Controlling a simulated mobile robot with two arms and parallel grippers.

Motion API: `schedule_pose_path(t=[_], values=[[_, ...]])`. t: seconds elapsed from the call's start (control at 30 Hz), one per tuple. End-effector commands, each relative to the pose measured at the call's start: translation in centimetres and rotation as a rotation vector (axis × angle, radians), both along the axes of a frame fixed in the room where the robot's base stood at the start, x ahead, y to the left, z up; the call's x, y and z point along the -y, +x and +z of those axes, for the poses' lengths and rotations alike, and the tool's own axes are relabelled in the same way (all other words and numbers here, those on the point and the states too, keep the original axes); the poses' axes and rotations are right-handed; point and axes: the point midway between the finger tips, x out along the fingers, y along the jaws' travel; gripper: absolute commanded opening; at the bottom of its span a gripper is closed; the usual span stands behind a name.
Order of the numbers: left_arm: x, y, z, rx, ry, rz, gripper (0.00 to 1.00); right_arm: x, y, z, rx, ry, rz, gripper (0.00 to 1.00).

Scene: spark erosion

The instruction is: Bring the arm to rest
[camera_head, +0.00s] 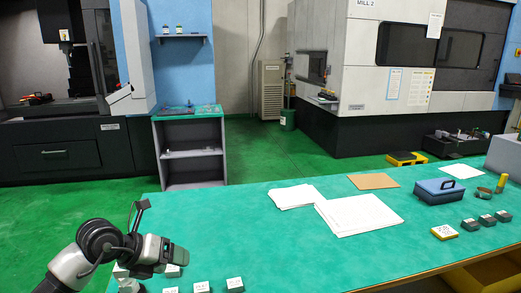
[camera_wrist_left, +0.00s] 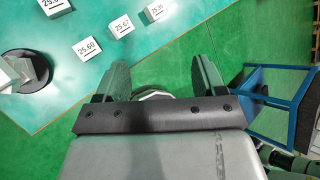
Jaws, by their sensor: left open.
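My left arm comes in from the lower left in the head view, over the near left part of the green-topped table (camera_head: 290,235). Its gripper (camera_head: 178,256) points right, above small pale labelled blocks. In the left wrist view the gripper (camera_wrist_left: 162,72) has its two fingers wide apart, with no block between them. Beyond the fingers lie a block marked 25.60 (camera_wrist_left: 87,49), a block marked 25.67 (camera_wrist_left: 122,25) and another block (camera_wrist_left: 154,12), all on the table. My right gripper is in neither view.
White papers (camera_head: 358,214), a brown sheet (camera_head: 373,181), a blue box (camera_head: 438,191) and several dark blocks (camera_head: 470,224) lie on the table. A grey shelf unit (camera_head: 193,150) stands behind it. The table's middle front is clear. A blue-framed item (camera_wrist_left: 275,100) is right of the gripper.

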Motion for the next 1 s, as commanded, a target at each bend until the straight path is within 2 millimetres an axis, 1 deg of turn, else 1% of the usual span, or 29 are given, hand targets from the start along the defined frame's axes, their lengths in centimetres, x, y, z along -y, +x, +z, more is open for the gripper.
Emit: schedule_pose_path(t=[0.03,0.07,0.1,0.17,0.2,0.27,0.3,0.37,0.43,0.5,0.57,0.63,0.67,0.7,0.77,0.8,0.87,0.9,0.97,1.0], values=[[3.3,-1.1,0.0,0.030,-0.160,-0.051,0.70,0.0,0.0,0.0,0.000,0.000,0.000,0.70],[4.9,-1.7,0.3,0.053,-0.255,-0.072,0.70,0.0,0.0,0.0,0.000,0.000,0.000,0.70],[6.7,-2.4,1.0,0.078,-0.385,-0.086,0.70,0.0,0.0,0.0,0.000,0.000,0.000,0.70],[8.8,-3.5,2.3,0.113,-0.581,-0.085,0.70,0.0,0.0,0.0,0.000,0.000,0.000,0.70],[9.7,-4.1,3.3,0.132,-0.710,-0.069,0.70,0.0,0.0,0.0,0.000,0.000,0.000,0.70],[10.4,-4.9,4.7,0.154,-0.901,-0.019,0.70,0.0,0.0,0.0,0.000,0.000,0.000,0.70],[10.4,-5.3,5.5,0.163,-1.023,0.030,0.70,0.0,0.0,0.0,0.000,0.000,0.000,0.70],[9.8,-5.8,6.4,0.171,-1.199,0.126,0.70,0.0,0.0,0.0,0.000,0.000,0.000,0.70],[8.4,-6.1,6.9,0.169,-1.384,0.273,0.70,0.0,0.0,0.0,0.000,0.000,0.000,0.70],[6.5,-6.3,6.5,0.152,-1.543,0.452,0.70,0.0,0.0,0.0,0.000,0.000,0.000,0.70],[4.7,-6.5,5.3,0.124,-1.657,0.631,0.70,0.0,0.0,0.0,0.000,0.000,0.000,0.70],[2.5,-7.1,3.1,0.074,-1.754,0.864,0.70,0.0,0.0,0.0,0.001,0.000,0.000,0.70],[1.6,-7.5,2.0,0.047,-1.785,0.969,0.70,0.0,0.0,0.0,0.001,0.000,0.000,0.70],[0.6,-8.2,0.2,0.006,-1.813,1.114,0.70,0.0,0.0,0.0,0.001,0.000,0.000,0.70],[-0.7,-9.6,-2.8,-0.069,-1.826,1.338,0.70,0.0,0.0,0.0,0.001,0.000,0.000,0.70],[-1.4,-10.8,-4.9,-0.126,-1.816,1.487,0.70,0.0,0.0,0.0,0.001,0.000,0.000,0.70],[-2.0,-13.0,-7.8,-0.217,-1.774,1.696,0.70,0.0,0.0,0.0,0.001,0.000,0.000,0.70],[-2.1,-14.5,-9.5,-0.280,-1.736,1.818,0.70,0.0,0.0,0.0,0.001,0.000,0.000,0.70],[-2.1,-16.7,-11.7,-0.367,-1.668,1.974,0.70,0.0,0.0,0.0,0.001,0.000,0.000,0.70],[-2.0,-18.1,-12.9,-0.423,-1.617,2.063,0.70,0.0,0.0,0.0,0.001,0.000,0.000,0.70]])
